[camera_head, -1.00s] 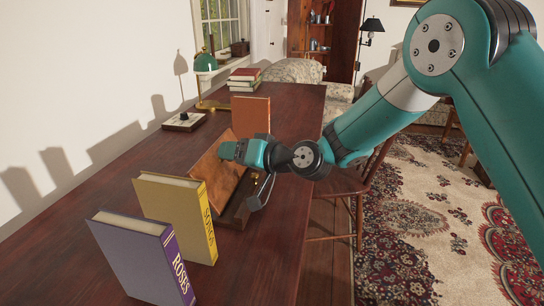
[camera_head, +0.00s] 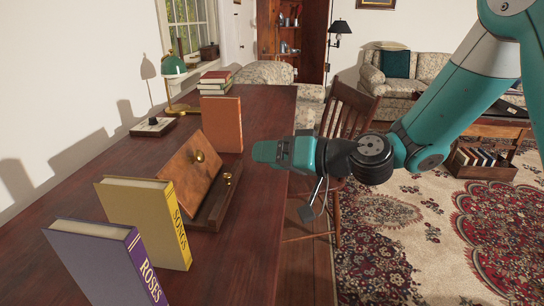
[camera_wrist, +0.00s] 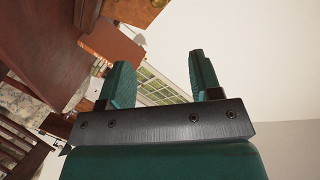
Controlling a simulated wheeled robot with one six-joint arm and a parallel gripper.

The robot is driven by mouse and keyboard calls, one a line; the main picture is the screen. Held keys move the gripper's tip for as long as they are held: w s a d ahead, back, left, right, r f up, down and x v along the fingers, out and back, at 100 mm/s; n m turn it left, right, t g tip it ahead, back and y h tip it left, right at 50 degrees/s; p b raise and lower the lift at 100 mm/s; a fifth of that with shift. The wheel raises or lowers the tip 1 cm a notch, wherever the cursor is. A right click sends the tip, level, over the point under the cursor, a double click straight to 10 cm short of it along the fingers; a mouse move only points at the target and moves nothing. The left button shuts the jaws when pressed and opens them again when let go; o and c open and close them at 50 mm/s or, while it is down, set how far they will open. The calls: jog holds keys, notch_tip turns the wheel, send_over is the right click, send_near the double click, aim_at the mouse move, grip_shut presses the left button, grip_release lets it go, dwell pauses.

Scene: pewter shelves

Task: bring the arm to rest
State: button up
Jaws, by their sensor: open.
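My arm reaches in from the right in the head view. My gripper (camera_head: 270,152) hangs above the desk's right edge, to the right of the wooden book stand, and touches nothing that I can see. In the wrist view my gripper's two teal fingers (camera_wrist: 163,85) stand apart with nothing between them. Past them show the window, the wall and part of the desk, strongly tilted.
On the desk (camera_head: 250,240) stand a purple book (camera_head: 95,265), a yellow book (camera_head: 140,220), a wooden book stand (camera_head: 190,178), an orange book (camera_head: 222,125) and a green lamp (camera_head: 174,66). A wooden chair (camera_head: 345,125) stands close beside the desk, behind my wrist.

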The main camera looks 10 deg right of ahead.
jog(key=s+n+g+h, duration=0.35)
jog(key=s+g, duration=0.25)
jog(key=s, duration=0.7)
jog(key=s+d+g+h, duration=0.2)
jog(key=s+d+h, duration=0.5)
jog(key=s, duration=0.5)
notch_tip(320, 180, up, 20)
jog(key=y+p, duration=0.1)
jog(key=p, duration=1.9)
jog(key=shift+w+d+r, duration=0.15)
jog(key=shift+d+r, duration=0.05)
jog(key=shift+d, duration=0.05)
